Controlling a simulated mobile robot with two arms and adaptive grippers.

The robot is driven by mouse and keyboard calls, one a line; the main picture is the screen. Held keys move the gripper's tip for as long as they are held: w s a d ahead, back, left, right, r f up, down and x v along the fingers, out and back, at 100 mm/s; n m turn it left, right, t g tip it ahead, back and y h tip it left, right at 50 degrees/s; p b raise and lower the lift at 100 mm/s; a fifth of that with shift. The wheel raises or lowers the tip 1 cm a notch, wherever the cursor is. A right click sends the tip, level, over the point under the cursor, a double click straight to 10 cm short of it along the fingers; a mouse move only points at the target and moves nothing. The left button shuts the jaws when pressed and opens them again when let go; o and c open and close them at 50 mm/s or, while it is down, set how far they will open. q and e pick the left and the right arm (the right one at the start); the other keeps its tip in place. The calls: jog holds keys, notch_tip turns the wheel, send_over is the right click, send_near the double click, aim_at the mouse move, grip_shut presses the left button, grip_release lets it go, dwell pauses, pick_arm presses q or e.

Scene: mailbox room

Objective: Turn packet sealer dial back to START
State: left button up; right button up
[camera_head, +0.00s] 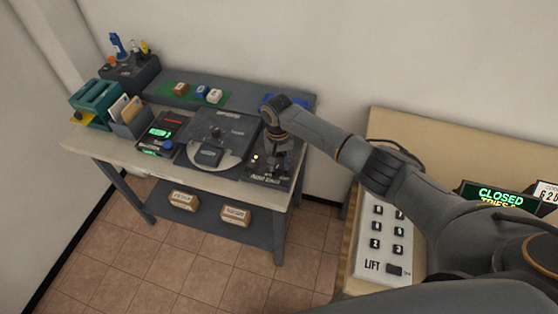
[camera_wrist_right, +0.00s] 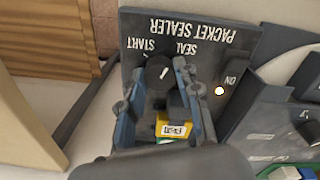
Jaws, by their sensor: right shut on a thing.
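The packet sealer (camera_head: 262,180) is a dark box at the right end of the grey workbench. In the wrist view its panel (camera_wrist_right: 207,22) appears upside down, with START at left, SEAL beside it and a glowing light by ON. The round black dial (camera_wrist_right: 155,68) has a short white mark slanting up to the right; its exact setting is unclear. My right gripper (camera_wrist_right: 157,80) is shut on the dial, its fingers on either side. In the head view the right gripper (camera_head: 276,138) reaches down over the sealer and hides the dial. My left gripper is not in view.
A yellow packet (camera_wrist_right: 174,129) with a white label shows between my fingers, below the dial. A round-based device (camera_head: 210,145) stands directly left of the sealer. A counter with a LIFT button panel (camera_head: 378,245) is at right. Tiled floor lies clear in front.

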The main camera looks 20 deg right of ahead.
aim_at(279, 165)
jog(key=n+p, duration=0.1)
jog(key=n, duration=0.5)
jog(key=shift+n, duration=0.3)
jog(key=n, duration=0.6)
dwell(0.4)
jog(key=o, duration=1.1)
jog(key=shift+o, duration=0.2)
notch_tip(279, 165, up, 12)
